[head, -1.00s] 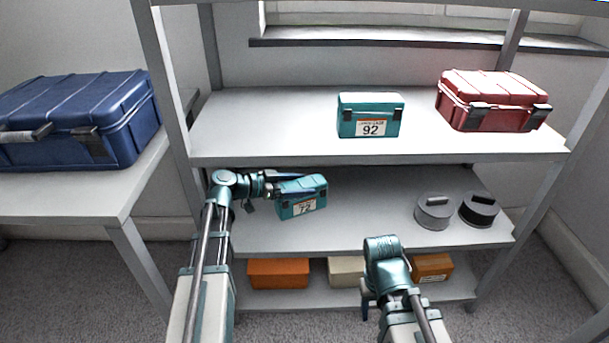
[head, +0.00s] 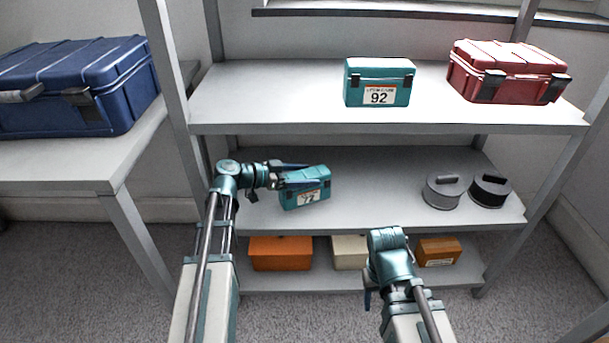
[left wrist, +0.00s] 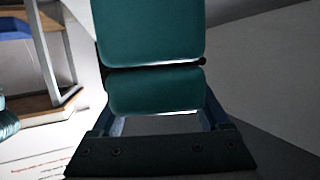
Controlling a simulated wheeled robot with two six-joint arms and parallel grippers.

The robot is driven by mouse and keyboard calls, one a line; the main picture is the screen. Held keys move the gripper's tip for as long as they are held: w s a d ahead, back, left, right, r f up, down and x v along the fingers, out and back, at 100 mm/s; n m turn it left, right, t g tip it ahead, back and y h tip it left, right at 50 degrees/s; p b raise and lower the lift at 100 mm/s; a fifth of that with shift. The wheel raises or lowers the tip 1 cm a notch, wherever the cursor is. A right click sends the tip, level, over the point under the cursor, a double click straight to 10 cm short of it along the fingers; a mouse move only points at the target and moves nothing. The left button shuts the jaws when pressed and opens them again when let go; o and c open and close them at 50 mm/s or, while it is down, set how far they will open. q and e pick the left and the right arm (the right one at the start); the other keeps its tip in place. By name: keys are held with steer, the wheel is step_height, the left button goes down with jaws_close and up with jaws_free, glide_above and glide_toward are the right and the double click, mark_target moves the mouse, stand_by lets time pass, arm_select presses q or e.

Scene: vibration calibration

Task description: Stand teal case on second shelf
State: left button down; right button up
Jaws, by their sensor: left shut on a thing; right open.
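A teal case (head: 306,198) with a white number label is in my left gripper (head: 298,176) in the head view, at the left part of the middle shelf (head: 375,208). The gripper is shut on it from the left, and the case looks slightly tilted. I cannot tell whether its bottom touches the shelf. In the left wrist view the case (left wrist: 150,35) fills the upper middle, close to the gripper. A second teal case (head: 378,82), labelled 92, stands upright on the top shelf. My right gripper (head: 376,292) is open and empty in front of the bottom shelf.
A red case (head: 507,72) is on the top shelf at right. Two round dark weights (head: 442,191) (head: 490,190) sit at the middle shelf's right. Orange (head: 280,254), cream (head: 349,252) and brown (head: 438,252) boxes are below. A blue case (head: 75,88) lies on the left table.

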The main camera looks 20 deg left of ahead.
arm_select(q)
steer(key=shift+f, duration=0.45)
arm_select(e)
steer(key=shift+f, duration=0.4)
arm_select(q)
steer(key=shift+f+b, duration=0.6)
steer(key=shift+b, duration=0.2)
arm_select(e)
steer(key=shift+f, duration=0.65)
arm_select(q)
jaws_free()
arm_select(e)
steer(key=shift+r, duration=0.1)
